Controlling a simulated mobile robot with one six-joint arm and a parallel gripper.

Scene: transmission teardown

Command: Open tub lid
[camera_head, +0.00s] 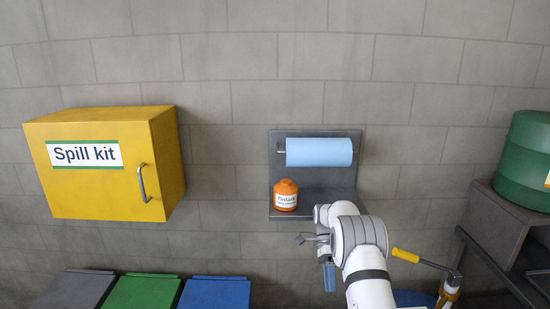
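A small orange tub (286,197) with a white label stands upright on the grey wall shelf. Its orange lid (286,183) sits on top and looks closed. My gripper (301,239) is at the end of my white and grey arm, below and slightly right of the tub, apart from it in the picture. Its small fingers point left and look spread, with nothing seen between them. My arm covers the right front part of the shelf.
A blue paper roll (319,152) hangs above the tub. A yellow spill kit cabinet (103,163) is on the wall at left. Lidded grey, green (143,291) and blue bins stand below. A green drum (526,160) and a yellow-handled tool (406,256) are at right.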

